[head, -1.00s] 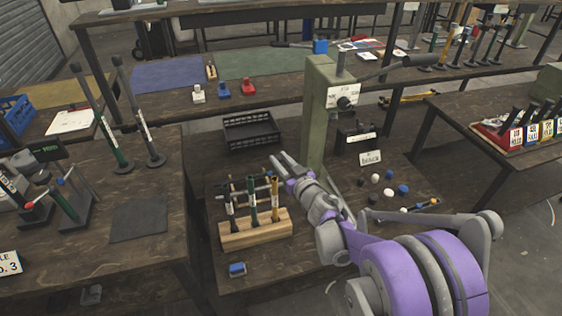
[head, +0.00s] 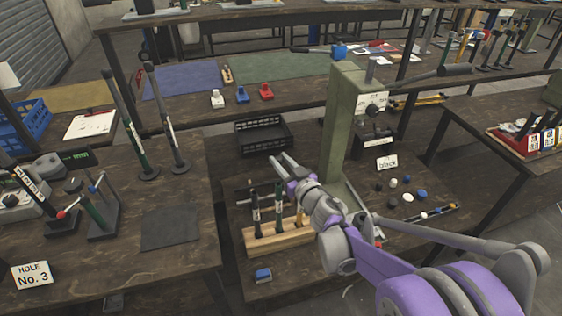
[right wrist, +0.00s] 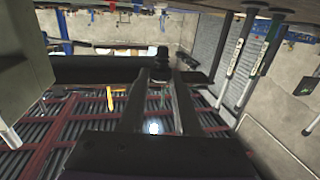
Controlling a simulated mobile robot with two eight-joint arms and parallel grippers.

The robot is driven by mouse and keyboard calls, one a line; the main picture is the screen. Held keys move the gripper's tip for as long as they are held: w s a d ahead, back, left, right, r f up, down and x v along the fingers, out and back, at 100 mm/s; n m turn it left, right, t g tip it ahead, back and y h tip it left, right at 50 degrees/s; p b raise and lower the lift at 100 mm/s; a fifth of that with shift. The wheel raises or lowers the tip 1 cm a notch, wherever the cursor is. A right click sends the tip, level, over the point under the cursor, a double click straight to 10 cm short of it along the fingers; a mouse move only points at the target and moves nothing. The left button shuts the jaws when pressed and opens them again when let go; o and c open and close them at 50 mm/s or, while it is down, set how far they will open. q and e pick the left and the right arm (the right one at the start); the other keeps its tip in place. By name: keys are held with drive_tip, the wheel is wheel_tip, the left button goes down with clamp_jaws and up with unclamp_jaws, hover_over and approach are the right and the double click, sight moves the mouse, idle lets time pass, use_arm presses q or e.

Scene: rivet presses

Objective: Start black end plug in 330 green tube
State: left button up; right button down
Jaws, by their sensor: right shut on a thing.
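My right gripper (head: 284,162) is shut on a small black piece (right wrist: 160,68), which looks like the black end plug, at its fingertips in the right wrist view. In the head view the gripper is above and behind the wooden rack (head: 290,240), and the plug is too small to make out. No number is readable on the green tube. Plug and tube are apart. My left gripper is not in view.
A green press column (head: 342,125) stands just right of my gripper. A black crate (head: 262,135) is behind. A blue block (head: 263,275) lies in front of the rack.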

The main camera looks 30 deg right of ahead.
drive_tip(key=shift+f+y, duration=0.15)
drive_tip(key=shift+y, duration=0.15)
drive_tip(key=shift+f+b, duration=2.3)
drive_tip(key=shift+f, duration=0.45)
drive_tip(key=shift+f+b, duration=0.85)
drive_tip(key=shift+f, duration=0.3)
drive_tip(key=c, duration=0.5)
unclamp_jaws()
drive_tip(key=s, duration=0.7)
drive_tip(key=s+p, duration=0.1)
drive_tip(key=s, duration=0.2)
drive_tip(key=shift+s+r, duration=0.3)
drive_tip(key=shift+s, duration=0.05)
